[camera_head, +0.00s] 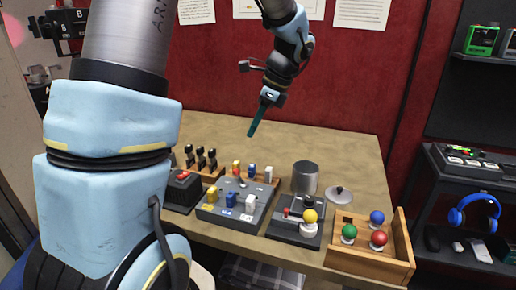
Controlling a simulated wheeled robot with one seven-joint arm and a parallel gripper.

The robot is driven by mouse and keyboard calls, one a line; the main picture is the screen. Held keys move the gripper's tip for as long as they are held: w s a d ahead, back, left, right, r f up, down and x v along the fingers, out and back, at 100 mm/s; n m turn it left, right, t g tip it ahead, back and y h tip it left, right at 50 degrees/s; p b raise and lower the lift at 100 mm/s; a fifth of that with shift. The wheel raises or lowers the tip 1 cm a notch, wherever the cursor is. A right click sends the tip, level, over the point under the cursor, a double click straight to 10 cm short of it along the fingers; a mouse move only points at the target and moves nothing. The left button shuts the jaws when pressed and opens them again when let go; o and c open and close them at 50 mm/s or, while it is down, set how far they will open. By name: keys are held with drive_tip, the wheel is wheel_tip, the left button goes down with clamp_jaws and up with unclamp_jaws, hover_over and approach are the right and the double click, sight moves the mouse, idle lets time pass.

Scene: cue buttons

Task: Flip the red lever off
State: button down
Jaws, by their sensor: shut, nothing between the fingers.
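My gripper (252,133) hangs in the air above the back middle of the table, its teal fingers together and pointing down, with nothing between them. It is well above and apart from the devices. A small red lever-like piece (287,212) shows on a dark grey box (282,231) at the front, left of a yellow ball on a white base. Its exact tilt is too small to tell. Another red part (182,174) sits on a black box at the left, partly hidden by my arm; I cannot tell if it is a button or a lever.
A grey panel (207,214) with yellow, blue and white blocks lies left of the dark grey box. A metal cylinder (306,177) and a lid (339,194) stand behind. A wooden tray (345,261) with coloured balls is at the front right. The table's back (335,145) is clear.

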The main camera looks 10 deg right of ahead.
drive_tip(key=shift+w+a+r, duration=0.1)
drive_tip(key=shift+a+r, duration=0.05)
drive_tip(key=shift+r, duration=0.45)
drive_tip(key=shift+w+a+r, duration=0.1)
drive_tip(key=shift+a+r, duration=0.05)
drive_tip(key=shift+r, duration=0.4)
